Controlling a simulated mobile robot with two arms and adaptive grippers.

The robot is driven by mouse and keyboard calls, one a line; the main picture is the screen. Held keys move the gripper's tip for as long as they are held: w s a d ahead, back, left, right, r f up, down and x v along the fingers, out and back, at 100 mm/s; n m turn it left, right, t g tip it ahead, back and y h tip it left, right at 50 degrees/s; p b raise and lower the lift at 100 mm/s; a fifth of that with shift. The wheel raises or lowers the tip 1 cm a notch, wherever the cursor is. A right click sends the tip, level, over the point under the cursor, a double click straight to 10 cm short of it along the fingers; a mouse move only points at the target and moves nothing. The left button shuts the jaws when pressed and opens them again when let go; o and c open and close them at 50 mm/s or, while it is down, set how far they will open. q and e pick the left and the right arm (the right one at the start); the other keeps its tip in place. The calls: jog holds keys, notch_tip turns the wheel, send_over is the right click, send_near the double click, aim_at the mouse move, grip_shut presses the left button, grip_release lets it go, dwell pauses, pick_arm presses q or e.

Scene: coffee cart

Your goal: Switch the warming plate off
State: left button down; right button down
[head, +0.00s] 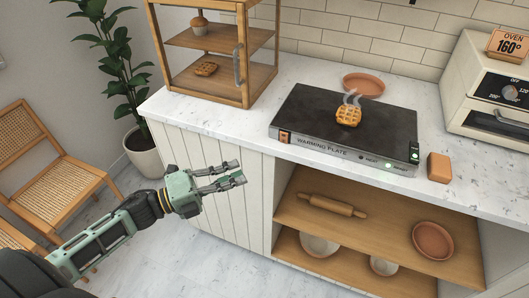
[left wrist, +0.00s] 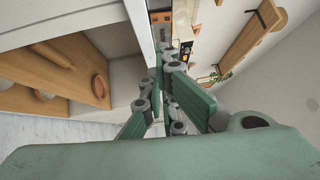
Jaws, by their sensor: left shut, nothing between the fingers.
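The warming plate (head: 310,115) lies on the marble counter, with a black top and a grey front panel lettered WARMING PLATE. A steaming waffle (head: 348,116) rests on it. An orange switch-like part (head: 285,137) sits at the panel's left end. A green light (head: 388,166) glows near the panel's right end, and another green glow (head: 413,156) shows at the right corner. My left gripper (head: 241,173) is shut and empty, in front of the counter, left of the plate and apart from it. Its fingers also show in the left wrist view (left wrist: 168,75). My right gripper is out of view.
A wooden cabinet (head: 243,60) with pastries stands back left. A terracotta plate (head: 364,84) is behind the warming plate, an orange-brown block (head: 438,167) right of it, an oven (head: 490,95) farther right. Open shelves (head: 370,228) are below. A plant (head: 115,60) and chair (head: 40,150) stand left.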

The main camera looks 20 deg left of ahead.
aim_at(276, 150)
pick_arm(q)
jog(key=shift+s+d+r+m+h, duration=0.3)
jog(key=shift+r+m, duration=0.1)
jog(key=shift+r, duration=0.1)
jog(key=p+x, duration=0.1)
jog(key=x, duration=0.3)
jog(key=p+x, duration=0.1)
jog(key=x, duration=0.3)
jog(key=w+a+p+x, duration=0.1)
jog(key=x, duration=0.3)
jog(key=shift+a+r, duration=0.1)
jog(key=shift+w, duration=0.8)
